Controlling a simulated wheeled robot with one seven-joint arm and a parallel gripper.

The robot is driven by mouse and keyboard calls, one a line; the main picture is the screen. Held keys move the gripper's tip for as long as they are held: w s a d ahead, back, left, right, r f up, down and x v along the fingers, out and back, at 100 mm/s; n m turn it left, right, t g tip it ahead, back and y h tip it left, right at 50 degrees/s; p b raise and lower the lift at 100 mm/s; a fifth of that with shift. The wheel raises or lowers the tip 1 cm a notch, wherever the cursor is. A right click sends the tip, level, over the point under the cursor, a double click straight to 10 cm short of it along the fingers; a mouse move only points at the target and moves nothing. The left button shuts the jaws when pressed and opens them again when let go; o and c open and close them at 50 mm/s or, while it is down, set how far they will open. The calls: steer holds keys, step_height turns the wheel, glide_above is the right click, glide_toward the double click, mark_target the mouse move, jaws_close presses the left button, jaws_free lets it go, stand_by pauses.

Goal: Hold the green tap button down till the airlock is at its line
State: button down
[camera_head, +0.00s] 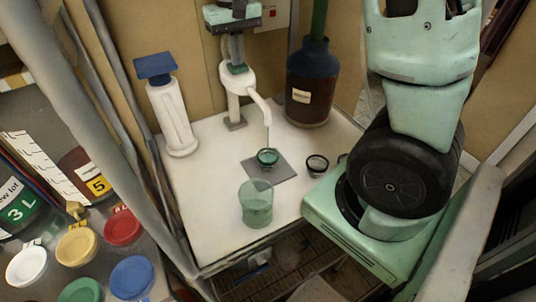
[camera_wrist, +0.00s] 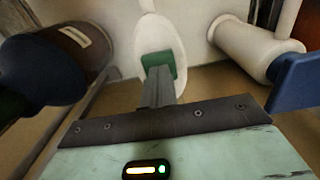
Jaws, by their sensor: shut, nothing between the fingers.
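The white tap (camera_head: 238,84) stands at the back of the white counter, its spout bent forward. Its green button (camera_head: 237,69) is on top; it also shows in the wrist view (camera_wrist: 157,65). My gripper (camera_head: 237,60) is shut and empty, pointing down, with its tips (camera_wrist: 160,80) at the button and seeming to touch it. A small round cup with green in it, apparently the airlock (camera_head: 268,158), stands under the spout on a grey mat (camera_head: 262,174). A thin pale stream (camera_head: 268,138) runs from spout to cup. The airlock's line is too small to make out.
A small dark-rimmed cup (camera_head: 317,165) stands right of the mat, and a clear green beaker (camera_head: 256,204) in front. A brown bottle (camera_head: 311,88) is behind right; a white cylinder with blue top (camera_head: 170,110) is left. Coloured lids (camera_head: 76,245) lie lower left.

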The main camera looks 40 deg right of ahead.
step_height(320, 180, up, 6)
steer(key=p, duration=0.6)
steer(key=shift+r, duration=0.1)
steer(key=shift+a, duration=0.1)
stand_by(0.3)
steer(key=s+a+f+n+b, duration=0.1)
steer(key=s+a+f+n, duration=0.1)
steer(key=s+a, duration=0.35)
steer(key=s+a+f+n+b, duration=0.2)
steer(key=a, duration=0.7)
steer(key=s+a+f+n+b, duration=0.1)
steer(key=s+a+f+n, duration=0.1)
steer(key=s+a, duration=0.3)
steer(key=s+a+f+n+b, duration=0.1)
steer(key=s+a+f+n, duration=0.2)
steer(key=s, duration=0.8)
steer(key=shift+s+a+f+n+y, duration=0.3)
steer(key=shift+s+a+f+n, duration=0.1)
steer(key=shift+a+n, duration=0.55)
steer(key=shift+d+r, duration=0.1)
